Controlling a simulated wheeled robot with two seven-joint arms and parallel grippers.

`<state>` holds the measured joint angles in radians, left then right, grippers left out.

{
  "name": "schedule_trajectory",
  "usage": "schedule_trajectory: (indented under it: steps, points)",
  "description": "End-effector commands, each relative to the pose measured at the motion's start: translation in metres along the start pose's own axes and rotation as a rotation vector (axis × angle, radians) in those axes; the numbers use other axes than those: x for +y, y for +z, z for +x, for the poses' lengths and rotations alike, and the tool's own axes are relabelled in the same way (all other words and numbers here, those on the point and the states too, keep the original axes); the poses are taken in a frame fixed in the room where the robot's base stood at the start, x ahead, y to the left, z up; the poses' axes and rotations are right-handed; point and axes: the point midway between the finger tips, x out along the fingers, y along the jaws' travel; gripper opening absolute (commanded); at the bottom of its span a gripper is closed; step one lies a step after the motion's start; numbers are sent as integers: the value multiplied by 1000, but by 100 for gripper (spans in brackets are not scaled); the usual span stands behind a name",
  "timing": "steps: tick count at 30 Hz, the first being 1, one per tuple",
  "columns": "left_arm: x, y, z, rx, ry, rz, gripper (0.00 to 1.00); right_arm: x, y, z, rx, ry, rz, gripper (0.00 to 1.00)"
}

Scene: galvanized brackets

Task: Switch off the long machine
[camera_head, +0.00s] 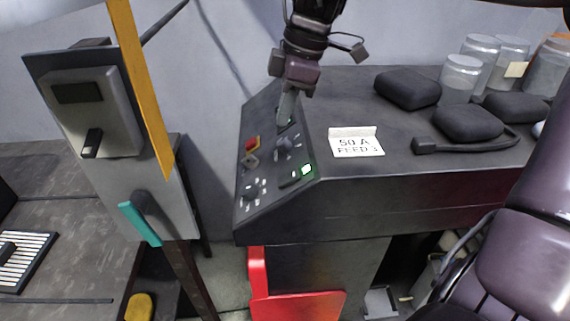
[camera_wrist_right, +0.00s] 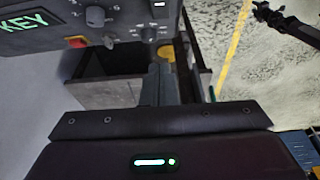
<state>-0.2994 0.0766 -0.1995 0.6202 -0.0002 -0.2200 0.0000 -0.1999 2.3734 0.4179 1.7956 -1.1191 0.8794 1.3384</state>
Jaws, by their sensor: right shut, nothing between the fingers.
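The long machine (camera_head: 430,190) is a dark grey bench-like body with a sloped control panel (camera_head: 262,210) at its left end. The panel carries dark knobs (camera_head: 250,192), a red button on a yellow base (camera_head: 251,145) and a green-lit switch (camera_head: 307,169). My right gripper (camera_head: 287,118) is shut and empty, pointing down at the panel's upper part; touching or just above, I cannot tell. In the right wrist view its fingers (camera_wrist_right: 160,84) reach up toward the panel's knobs (camera_wrist_right: 96,16), with the red button (camera_wrist_right: 76,42) and a green "KEY" display at left. My left gripper is not recognisable.
A white "50 A FEED 3" card (camera_head: 356,142), black pouches (camera_head: 407,89) and glass jars (camera_head: 461,78) sit on the machine's top. A grey box with a lever (camera_head: 92,115) and a yellow strip (camera_head: 142,85) stand at left.

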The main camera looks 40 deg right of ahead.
Motion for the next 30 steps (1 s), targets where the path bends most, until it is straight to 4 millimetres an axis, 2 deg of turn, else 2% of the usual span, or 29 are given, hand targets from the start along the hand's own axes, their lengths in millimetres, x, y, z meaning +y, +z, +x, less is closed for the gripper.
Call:
schedule_trajectory:
  steps: [10,14,20,28,30]
  points:
    - [-3,1,0,-1,-4,2,36,-1,0,0,-2,-2,2,0]
    - [-3,1,-2,-2,-4,2,36,-1,0,7,-3,-4,1,0]
    - [-3,1,-8,-2,-4,3,36,-2,0,41,-3,-7,0,0]
    - [-3,0,-21,-2,-4,3,36,-2,0,98,-4,-8,2,0]
    - [-3,-1,-28,-2,-3,3,36,-2,7,105,-1,-6,5,0]
